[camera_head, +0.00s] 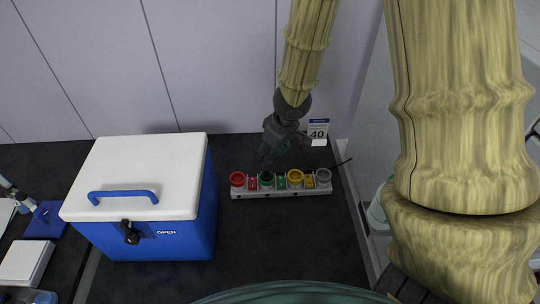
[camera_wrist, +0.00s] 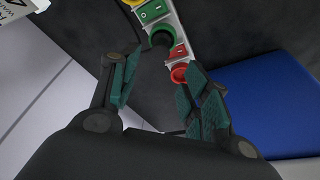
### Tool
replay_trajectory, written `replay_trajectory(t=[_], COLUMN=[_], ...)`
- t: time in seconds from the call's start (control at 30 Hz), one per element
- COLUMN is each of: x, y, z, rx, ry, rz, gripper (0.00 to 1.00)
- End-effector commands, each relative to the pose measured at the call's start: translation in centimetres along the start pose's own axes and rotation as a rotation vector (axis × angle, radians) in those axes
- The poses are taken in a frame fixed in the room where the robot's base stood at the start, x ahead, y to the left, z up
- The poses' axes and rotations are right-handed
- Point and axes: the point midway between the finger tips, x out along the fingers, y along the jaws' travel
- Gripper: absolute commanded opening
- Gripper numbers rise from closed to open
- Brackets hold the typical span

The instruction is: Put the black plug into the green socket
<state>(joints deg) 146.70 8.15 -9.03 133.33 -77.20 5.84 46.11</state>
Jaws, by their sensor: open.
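The green socket (camera_head: 266,179) is second from the left on a pale strip, between the red and yellow sockets. It also shows as a green ring with a dark middle in the wrist view (camera_wrist: 161,37). I cannot tell whether that dark middle is the black plug or the empty hole. No black plug is clearly visible elsewhere. My gripper (camera_head: 268,158) is just above and behind the green socket end of the strip. In the wrist view my gripper (camera_wrist: 160,92) has its two teal-padded fingers apart, with nothing seen held between them.
The strip also bears a red socket (camera_head: 237,179), a yellow socket (camera_head: 295,177), a grey socket (camera_head: 323,176) and small switches. A blue cooler with a white lid (camera_head: 140,175) stands close on the left. Dark counter in front is clear.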

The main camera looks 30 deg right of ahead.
Motion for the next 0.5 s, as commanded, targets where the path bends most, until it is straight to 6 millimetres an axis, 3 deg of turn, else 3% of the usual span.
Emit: replay_trajectory(t=[0.2,0.5], x=[-2.0,-2.6], y=[0.0,0.0], z=[0.0,0.1], rx=[0.002,0.0], ry=[0.0,-0.001], rz=[-0.001,0.0], gripper=[0.47,0.47])
